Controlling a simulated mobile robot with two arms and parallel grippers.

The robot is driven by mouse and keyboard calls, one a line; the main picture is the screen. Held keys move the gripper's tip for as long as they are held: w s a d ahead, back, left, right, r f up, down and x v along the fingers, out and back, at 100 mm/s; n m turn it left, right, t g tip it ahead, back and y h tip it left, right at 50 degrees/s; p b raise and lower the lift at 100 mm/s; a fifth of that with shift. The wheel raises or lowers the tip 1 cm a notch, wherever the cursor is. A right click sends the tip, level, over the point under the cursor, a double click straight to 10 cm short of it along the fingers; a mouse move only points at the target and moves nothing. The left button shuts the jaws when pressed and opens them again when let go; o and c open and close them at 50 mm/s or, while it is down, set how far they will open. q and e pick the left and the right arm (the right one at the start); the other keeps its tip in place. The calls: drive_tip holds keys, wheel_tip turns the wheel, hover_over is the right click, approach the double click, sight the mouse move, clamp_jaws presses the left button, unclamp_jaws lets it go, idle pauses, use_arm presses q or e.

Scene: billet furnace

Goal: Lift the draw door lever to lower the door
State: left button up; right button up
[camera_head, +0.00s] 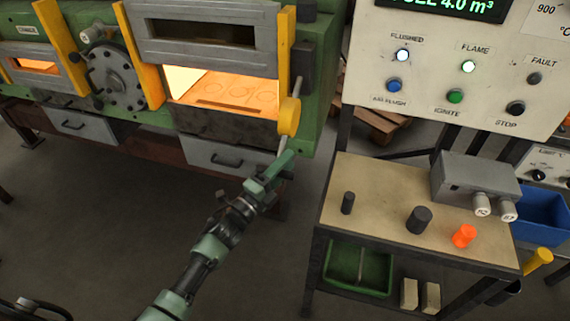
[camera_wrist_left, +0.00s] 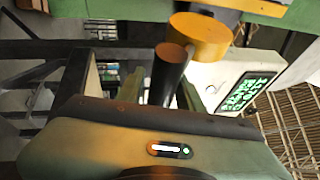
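The draw door (camera_head: 195,30) is a grey panel with a dark window, raised above the glowing furnace opening (camera_head: 225,90). The door lever has a yellow hub (camera_head: 289,116) at the right edge of the opening, with a thin grey rod slanting down from it. My left gripper (camera_head: 281,158) is at the rod's lower end. In the left wrist view the yellow hub (camera_wrist_left: 203,38) is ahead, and a dark round bar (camera_wrist_left: 168,75) runs down between my green fingers (camera_wrist_left: 170,95). I cannot tell whether the fingers touch it. My right gripper is out of view.
A control panel (camera_head: 440,100) with lamps and buttons stands at right. Below it a bench (camera_head: 370,190) holds dark knobs, an orange knob (camera_head: 464,236) and a grey box (camera_head: 475,178). A handled drawer (camera_head: 225,158) is under the opening. Floor between furnace and bench is clear.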

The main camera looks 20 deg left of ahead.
use_arm(q)
clamp_jaws()
drive_tip(key=shift+f, duration=0.25)
idle(0.9)
